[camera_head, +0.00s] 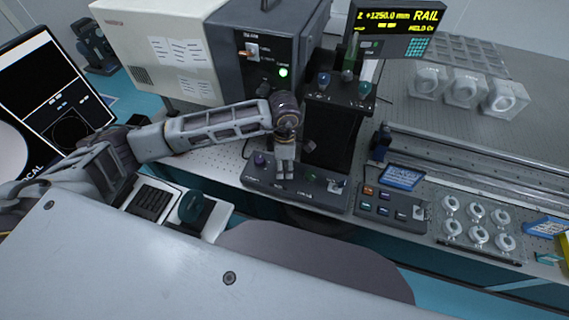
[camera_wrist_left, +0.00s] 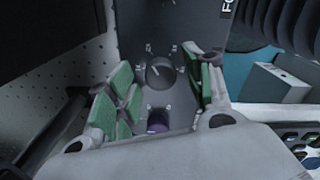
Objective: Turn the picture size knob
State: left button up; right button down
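A dark control panel (camera_head: 318,196) lies near the table's front edge in the head view, with several small controls on it. My left gripper (camera_head: 286,174) points down over the panel's middle and hides part of it. In the left wrist view my left gripper (camera_wrist_left: 160,88) is open, its green-padded fingers apart. A round dark knob (camera_wrist_left: 159,71) with tick marks around it shows between and beyond the fingers; I see no finger touching it. I cannot read which is labelled picture size. My right gripper is not in view.
A black upright unit (camera_head: 335,130) stands just behind the panel. To the right are a button box (camera_head: 390,208) and a tray of round optics (camera_head: 478,226). A grey instrument (camera_head: 262,60) with a green light stands behind. A screen (camera_head: 50,85) is at left.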

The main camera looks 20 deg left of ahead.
aim_at(284, 166)
pick_arm(q)
notch_tip(284, 166, up, 12)
dwell(1.0)
dwell(0.6)
